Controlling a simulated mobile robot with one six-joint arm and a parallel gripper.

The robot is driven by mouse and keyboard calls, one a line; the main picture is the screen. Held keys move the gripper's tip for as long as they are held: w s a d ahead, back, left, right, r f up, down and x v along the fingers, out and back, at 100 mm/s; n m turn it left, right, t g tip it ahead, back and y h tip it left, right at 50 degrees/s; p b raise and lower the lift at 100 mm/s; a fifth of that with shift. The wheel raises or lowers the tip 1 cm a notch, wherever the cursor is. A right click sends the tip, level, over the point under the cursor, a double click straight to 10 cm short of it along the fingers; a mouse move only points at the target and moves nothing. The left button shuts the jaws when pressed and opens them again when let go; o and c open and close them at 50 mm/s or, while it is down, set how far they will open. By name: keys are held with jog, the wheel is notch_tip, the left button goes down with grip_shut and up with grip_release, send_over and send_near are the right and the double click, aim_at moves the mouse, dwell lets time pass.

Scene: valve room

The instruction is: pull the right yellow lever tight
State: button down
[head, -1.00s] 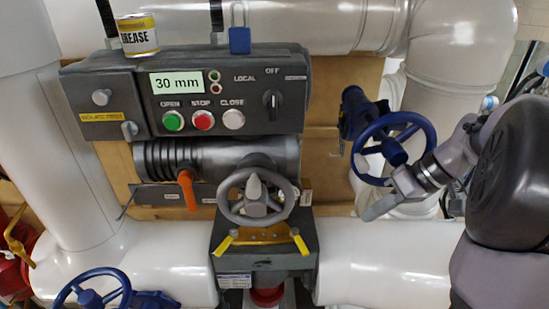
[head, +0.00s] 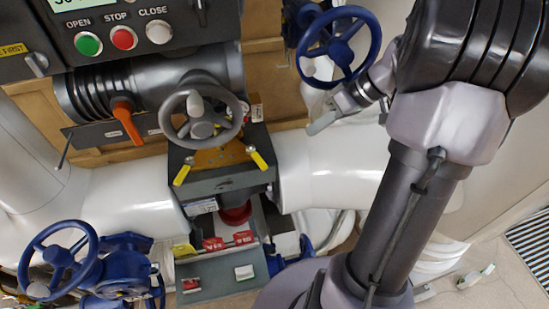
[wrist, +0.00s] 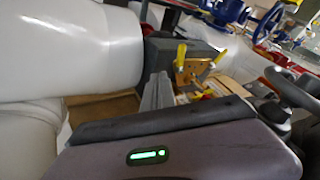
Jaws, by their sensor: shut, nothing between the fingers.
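The right yellow lever (head: 258,159) slants down to the right on the brass plate (head: 222,157) below the grey handwheel. The left yellow lever (head: 182,174) slants down to the left on the same plate. Two yellow levers also show in the wrist view, one upright (wrist: 181,54) and one slanted (wrist: 220,57); I cannot tell there which is the right one. My gripper (head: 320,123) is shut and empty, right of the levers and apart from them, in front of the white pipe. Its fingers (wrist: 158,90) point toward the lever block in the wrist view.
The grey handwheel (head: 201,117) is just above the levers. A blue handwheel (head: 338,45) is above my gripper. An orange handle (head: 127,122) is to the left. The white pipe (head: 330,168) runs right of the lever block. A second blue handwheel (head: 58,260) is lower left.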

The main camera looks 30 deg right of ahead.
aim_at(257, 158)
jog(key=b+x, duration=0.2)
jog(key=x, duration=0.9)
jog(key=shift+w+a+f, duration=0.1)
jog(key=shift+f, duration=0.15)
jog(key=a, duration=0.4)
jog(key=shift+b, duration=0.35)
